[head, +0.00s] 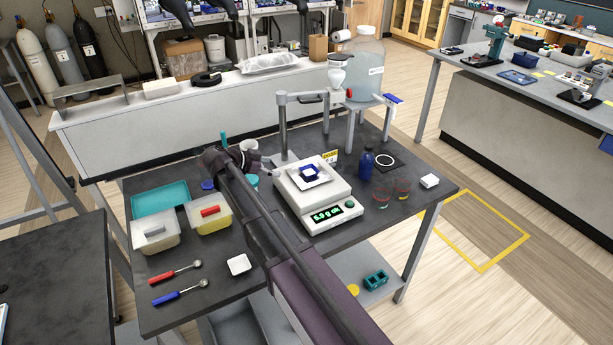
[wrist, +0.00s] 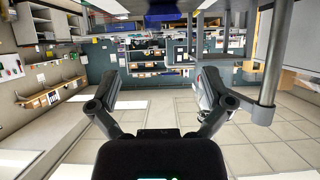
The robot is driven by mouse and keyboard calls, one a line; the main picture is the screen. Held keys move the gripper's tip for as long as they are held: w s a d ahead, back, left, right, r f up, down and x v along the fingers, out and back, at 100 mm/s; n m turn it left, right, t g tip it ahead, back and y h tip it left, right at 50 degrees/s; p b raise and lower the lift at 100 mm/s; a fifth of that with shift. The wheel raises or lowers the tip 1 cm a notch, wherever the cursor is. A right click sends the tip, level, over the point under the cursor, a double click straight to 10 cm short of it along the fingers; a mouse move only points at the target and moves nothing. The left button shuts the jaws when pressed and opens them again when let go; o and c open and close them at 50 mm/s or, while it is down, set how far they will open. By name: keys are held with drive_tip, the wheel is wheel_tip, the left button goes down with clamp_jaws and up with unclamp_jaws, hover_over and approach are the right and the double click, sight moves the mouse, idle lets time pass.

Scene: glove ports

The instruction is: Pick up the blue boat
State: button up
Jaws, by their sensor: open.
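The blue boat (head: 309,176) is a small square dish with blue sides and a pale inside. It sits on the white pan of the balance (head: 332,192), whose green display is lit. My gripper (head: 264,164) is left of the balance in the head view, apart from the boat, with my arm partly hiding it. In the wrist view my gripper (wrist: 163,92) has its two fingers spread wide with nothing between them. I cannot make out the boat for certain in the wrist view.
A stand post (head: 283,130) rises behind the balance and shows close to the right finger in the wrist view (wrist: 272,60). A blue bottle (head: 366,166) and glass beakers stand right of the balance. A white boat (head: 239,265), spoons and tubs lie to the left.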

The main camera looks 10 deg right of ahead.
drive_tip(key=b, duration=0.4)
approach(314, 171)
drive_tip(key=shift+s+d+f, duration=0.1)
drive_tip(key=shift+s+f, duration=0.1)
drive_tip(key=shift+s, duration=0.1)
drive_tip(key=shift+w+d+f, duration=0.1)
drive_tip(key=shift+w+d, duration=0.05)
drive_tip(key=shift+d, duration=0.25)
drive_tip(key=shift+d+f, duration=0.1)
drive_tip(key=b+x, duration=0.1)
drive_tip(key=x, duration=0.1)
drive_tip(key=b+x, duration=0.1)
drive_tip(key=x, duration=0.1)
drive_tip(key=shift+w, duration=0.25)
drive_tip(key=shift+w+d+f, duration=0.1)
drive_tip(key=shift+d+f, duration=0.1)
drive_tip(key=shift+d, duration=0.15)
drive_tip(key=c, duration=0.6)
